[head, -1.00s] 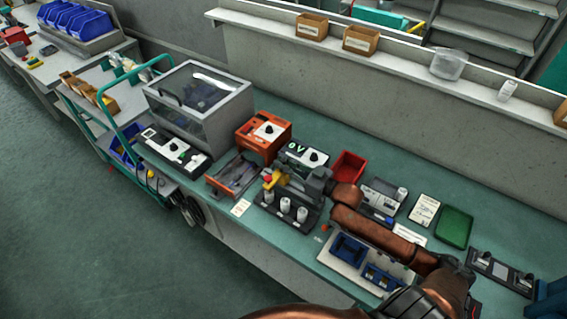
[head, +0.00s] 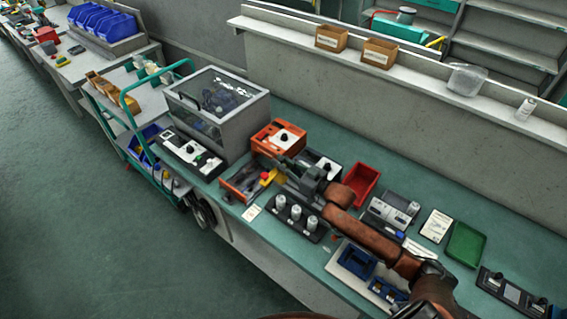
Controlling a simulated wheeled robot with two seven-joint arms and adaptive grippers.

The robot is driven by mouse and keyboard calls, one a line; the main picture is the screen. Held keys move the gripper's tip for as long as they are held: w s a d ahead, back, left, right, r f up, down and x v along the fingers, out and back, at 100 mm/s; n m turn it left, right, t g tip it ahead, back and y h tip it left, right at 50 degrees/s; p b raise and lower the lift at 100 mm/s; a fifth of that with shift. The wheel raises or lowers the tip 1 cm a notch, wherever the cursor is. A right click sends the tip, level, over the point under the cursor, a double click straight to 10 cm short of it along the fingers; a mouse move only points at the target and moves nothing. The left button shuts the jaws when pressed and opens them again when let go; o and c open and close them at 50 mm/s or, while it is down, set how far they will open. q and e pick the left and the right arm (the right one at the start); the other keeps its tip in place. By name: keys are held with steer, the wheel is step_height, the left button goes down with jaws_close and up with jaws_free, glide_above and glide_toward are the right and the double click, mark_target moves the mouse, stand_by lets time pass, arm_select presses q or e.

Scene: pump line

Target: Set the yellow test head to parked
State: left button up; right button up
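The yellow test head (head: 267,177), a small yellow piece with a red part, is at the tip of my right gripper (head: 277,169). It is above the bench, in front of the orange tester (head: 278,138) and over the edge of an orange tray (head: 240,184). The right gripper appears shut on it; the fingertips are small and partly hidden. My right arm comes in from the lower right and covers part of a dark box with a knob (head: 322,164). A black stand with white cylinders (head: 296,212) is just below the gripper. My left gripper is not in view.
A clear-lidded grey case (head: 215,105) and a white-topped control box (head: 190,153) stand left of the orange tester. A red bin (head: 361,181), a green tray (head: 466,244) and blue bins (head: 355,260) lie to the right.

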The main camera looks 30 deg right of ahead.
steer(key=o, duration=0.3)
steer(key=shift+w+a, duration=0.2)
steer(key=shift+w, duration=0.15)
steer(key=shift+o, duration=1)
steer(key=shift+s+d+r, duration=0.1)
steer(key=shift+s+d, duration=0.05)
steer(key=shift+s, duration=0.1)
steer(key=v, duration=1.2)
